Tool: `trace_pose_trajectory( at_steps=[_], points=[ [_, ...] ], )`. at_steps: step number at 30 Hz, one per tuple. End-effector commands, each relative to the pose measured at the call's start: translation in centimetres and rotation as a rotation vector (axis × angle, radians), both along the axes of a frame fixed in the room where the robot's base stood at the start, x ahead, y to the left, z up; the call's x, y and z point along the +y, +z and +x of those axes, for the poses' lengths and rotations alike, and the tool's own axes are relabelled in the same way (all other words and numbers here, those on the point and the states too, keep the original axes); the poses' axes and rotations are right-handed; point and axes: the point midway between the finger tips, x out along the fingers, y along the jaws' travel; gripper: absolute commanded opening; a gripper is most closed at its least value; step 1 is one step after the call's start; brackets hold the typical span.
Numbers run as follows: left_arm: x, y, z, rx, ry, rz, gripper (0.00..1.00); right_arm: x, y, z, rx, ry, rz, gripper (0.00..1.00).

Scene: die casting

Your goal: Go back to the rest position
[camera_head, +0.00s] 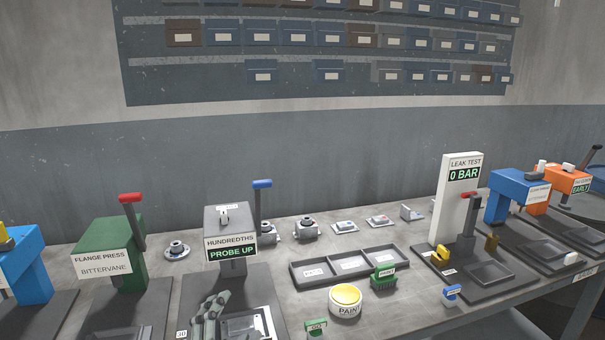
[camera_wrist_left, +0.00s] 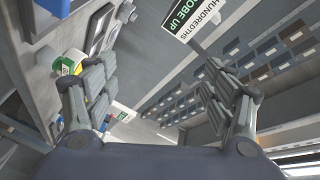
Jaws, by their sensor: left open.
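My left gripper (camera_head: 210,316) shows at the bottom edge of the head view, in front of the grey gauge station marked HUNDREDTHS, PROBE UP (camera_head: 230,247). Its grey fingers are partly cut off by the frame. In the left wrist view the fingers of my left gripper (camera_wrist_left: 157,80) stand wide apart with nothing between them. The gauge's sign (camera_wrist_left: 190,18) shows tilted beyond them. My right gripper is in neither view.
The green FLANGE PRESS (camera_head: 108,257) stands left of the gauge. A three-part tray (camera_head: 350,264), a yellow-topped paint pot (camera_head: 346,298) and a green block (camera_head: 383,279) are to its right. The LEAK TEST station (camera_head: 459,200) stands further right. Several metal parts lie along the back.

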Motion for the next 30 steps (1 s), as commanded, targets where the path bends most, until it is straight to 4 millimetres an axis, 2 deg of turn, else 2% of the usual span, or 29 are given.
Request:
trace_pose_trajectory(
  at_steps=[1, 3, 6, 9, 13, 19, 20, 21, 24, 26, 30],
  points=[
    [1.6, -3.5, -1.4, 0.138, 0.056, -0.092, 0.76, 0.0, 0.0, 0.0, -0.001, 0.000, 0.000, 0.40],
    [3.5, -7.9, -3.8, 0.320, 0.136, -0.211, 0.76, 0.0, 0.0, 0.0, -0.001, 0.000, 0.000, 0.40],
    [5.4, -13.5, -8.2, 0.560, 0.255, -0.358, 0.76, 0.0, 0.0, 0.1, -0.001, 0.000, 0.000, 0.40],
    [6.5, -17.6, -12.8, 0.755, 0.363, -0.468, 0.76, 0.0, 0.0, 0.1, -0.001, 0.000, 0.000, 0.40],
    [7.3, -21.0, -18.3, 0.956, 0.484, -0.572, 0.76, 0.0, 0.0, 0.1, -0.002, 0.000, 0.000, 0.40],
    [7.7, -23.8, -26.3, 1.204, 0.650, -0.676, 0.76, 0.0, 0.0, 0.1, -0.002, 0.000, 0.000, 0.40],
    [7.7, -24.2, -27.0, 1.230, 0.669, -0.685, 0.76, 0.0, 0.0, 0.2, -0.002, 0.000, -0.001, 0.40],
    [7.6, -25.5, -26.2, 1.225, 0.664, -0.679, 0.76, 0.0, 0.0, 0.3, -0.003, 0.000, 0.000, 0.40],
    [7.5, -28.1, -25.6, 1.232, 0.665, -0.672, 0.76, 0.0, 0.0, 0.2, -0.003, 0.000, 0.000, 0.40],
    [7.4, -29.8, -25.3, 1.239, 0.667, -0.669, 0.76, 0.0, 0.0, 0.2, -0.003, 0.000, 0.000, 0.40],
    [7.3, -34.4, -25.0, 1.257, 0.672, -0.659, 0.76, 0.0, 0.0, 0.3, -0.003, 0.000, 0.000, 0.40]
  ],
)
